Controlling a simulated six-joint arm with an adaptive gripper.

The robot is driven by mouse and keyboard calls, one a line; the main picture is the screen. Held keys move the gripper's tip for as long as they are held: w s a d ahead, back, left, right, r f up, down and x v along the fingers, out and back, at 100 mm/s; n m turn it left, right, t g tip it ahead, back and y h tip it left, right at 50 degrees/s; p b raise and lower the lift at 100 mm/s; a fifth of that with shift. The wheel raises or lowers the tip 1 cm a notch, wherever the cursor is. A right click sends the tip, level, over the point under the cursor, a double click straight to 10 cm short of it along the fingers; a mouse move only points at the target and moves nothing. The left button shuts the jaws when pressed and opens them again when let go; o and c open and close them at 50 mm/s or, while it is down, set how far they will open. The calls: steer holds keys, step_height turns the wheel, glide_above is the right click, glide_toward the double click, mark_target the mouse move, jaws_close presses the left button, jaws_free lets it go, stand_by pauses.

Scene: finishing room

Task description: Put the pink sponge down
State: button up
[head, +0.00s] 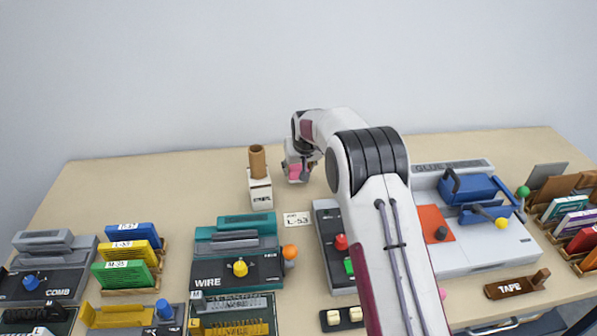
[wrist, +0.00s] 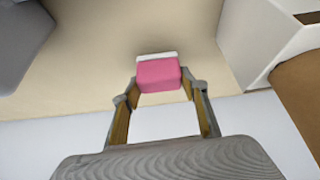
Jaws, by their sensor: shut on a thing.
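The pink sponge (wrist: 159,74) has a white layer along one side. In the wrist view it sits between the two fingertips of my gripper (wrist: 161,85), which is shut on it. In the head view my gripper (head: 298,176) is at the back middle of the table, just right of the white block with a brown cylinder on top. The sponge (head: 294,171) shows there as a small pink patch, partly hidden by the fingers. I cannot tell whether the sponge touches the table.
The white block (head: 260,192) with its brown cylinder (head: 257,161) stands close to the left of my gripper. A white L-53 card (head: 297,219) lies in front. The WIRE machine (head: 235,262) is front left. The back left of the tan table (head: 160,190) is bare.

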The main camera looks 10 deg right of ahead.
steer(key=shift+f, duration=0.75)
steer(key=shift+f, duration=0.15)
steer(key=o, duration=1)
steer(key=shift+v, duration=1)
steer(key=v, duration=1)
steer(key=shift+r, duration=0.25)
